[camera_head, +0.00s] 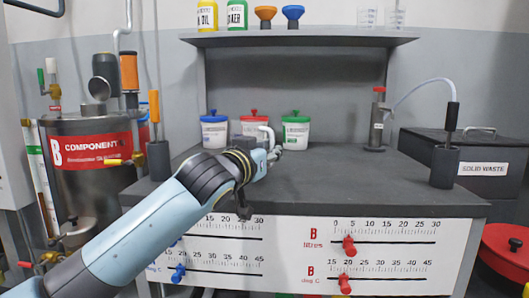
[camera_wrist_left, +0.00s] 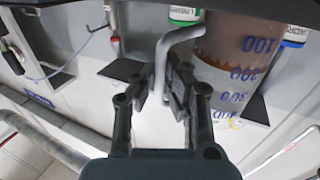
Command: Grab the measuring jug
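The measuring jug (camera_head: 248,128) stands on the grey bench (camera_head: 345,175), partly hidden behind my left gripper (camera_head: 276,154). In the left wrist view the jug (camera_wrist_left: 232,72) is see-through with blue number marks and a brownish tint. Its pale bent handle (camera_wrist_left: 163,58) reaches between the fingers of my left gripper (camera_wrist_left: 163,98). The fingers are apart, one on each side of the handle, with a gap showing. Whether either finger touches the handle I cannot tell. My right gripper is in neither view.
White tubs with blue (camera_head: 214,130), red (camera_head: 254,117) and green (camera_head: 295,131) lids stand at the back, close around the jug. A metal dispenser (camera_head: 377,120) with a hose and a dark holder (camera_head: 445,165) stand further right. A shelf (camera_head: 300,38) hangs above. The bench's middle right is clear.

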